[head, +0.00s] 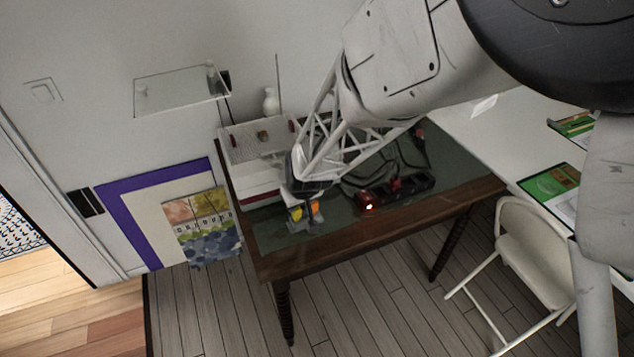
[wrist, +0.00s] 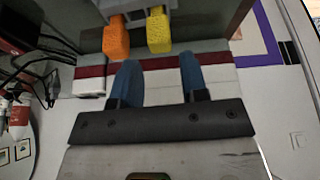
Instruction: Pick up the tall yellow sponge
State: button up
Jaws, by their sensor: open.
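The yellow sponge (wrist: 158,31) is an upright block beside an orange block (wrist: 115,38) in the wrist view. Both stick out of a grey holder (wrist: 155,7). In the head view the yellow sponge (head: 297,214) and the orange block (head: 315,208) are small on the table, just below my gripper. My gripper (wrist: 159,60) is open and empty, with two blue fingers. In the wrist view the yellow sponge lies beyond the gap between the fingertips, and the orange block lies beyond the left finger. The fingers appear apart from the sponge.
A white case with a red stripe (wrist: 160,83) lies behind the fingers. The dark green-topped table (head: 445,160) also holds a black and red device (head: 380,197) with cables. A glass shelf (head: 180,92) is on the wall. A white folding chair (head: 528,240) stands at right.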

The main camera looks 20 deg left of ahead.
aim_at(296, 216)
jog(key=shift+f, duration=0.15)
jog(key=shift+x, duration=2.45)
jog(key=shift+w, duration=0.1)
jog(key=c, duration=0.7)
